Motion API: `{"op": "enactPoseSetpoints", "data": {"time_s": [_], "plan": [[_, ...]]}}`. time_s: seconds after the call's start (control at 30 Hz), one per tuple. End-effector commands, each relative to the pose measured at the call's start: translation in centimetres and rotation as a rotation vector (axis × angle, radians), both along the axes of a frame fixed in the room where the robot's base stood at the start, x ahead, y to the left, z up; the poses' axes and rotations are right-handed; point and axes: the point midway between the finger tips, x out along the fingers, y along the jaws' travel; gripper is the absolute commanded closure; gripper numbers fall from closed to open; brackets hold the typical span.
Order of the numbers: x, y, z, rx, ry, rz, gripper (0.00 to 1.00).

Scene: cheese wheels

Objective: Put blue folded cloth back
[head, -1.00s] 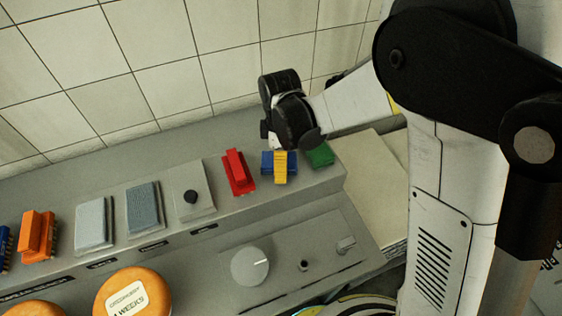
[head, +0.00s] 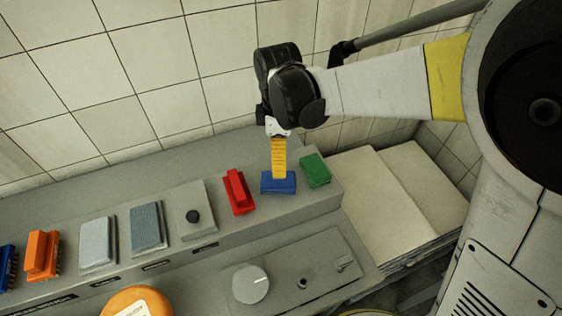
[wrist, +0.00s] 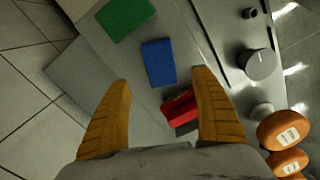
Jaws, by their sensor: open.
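The blue folded cloth (head: 278,184) lies flat on the grey ledge between a red brush (head: 239,193) and a green folded cloth (head: 315,171). My gripper (head: 279,175) is above the blue cloth, fingers pointing down, and in the head view its yellow finger overlaps the cloth's back edge. In the wrist view the blue cloth (wrist: 159,63) lies ahead of and between the two spread yellow fingers (wrist: 162,78), with nothing held. The green cloth (wrist: 125,16) and red brush (wrist: 180,108) show on either side of it.
A grey pad (head: 148,227), a lighter pad (head: 97,242) and an orange brush (head: 43,254) stand further left on the ledge. A panel with a knob (head: 251,283) is in front. Pale boards (head: 372,205) lie to the right; a tiled wall is behind.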

Motion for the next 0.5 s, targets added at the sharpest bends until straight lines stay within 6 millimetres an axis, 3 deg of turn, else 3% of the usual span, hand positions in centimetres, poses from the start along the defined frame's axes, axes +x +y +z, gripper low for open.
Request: {"op": "enactPoseSetpoints", "data": {"time_s": [0.27, 0.37, 0.5], "plan": [[0.0, -0.4, 1.0, 0.003, -0.007, -0.019, 0.25], [-0.4, -2.2, 2.4, 0.021, -0.039, -0.114, 0.25], [-1.7, -7.2, 5.8, 0.082, -0.133, -0.400, 0.25]]}}
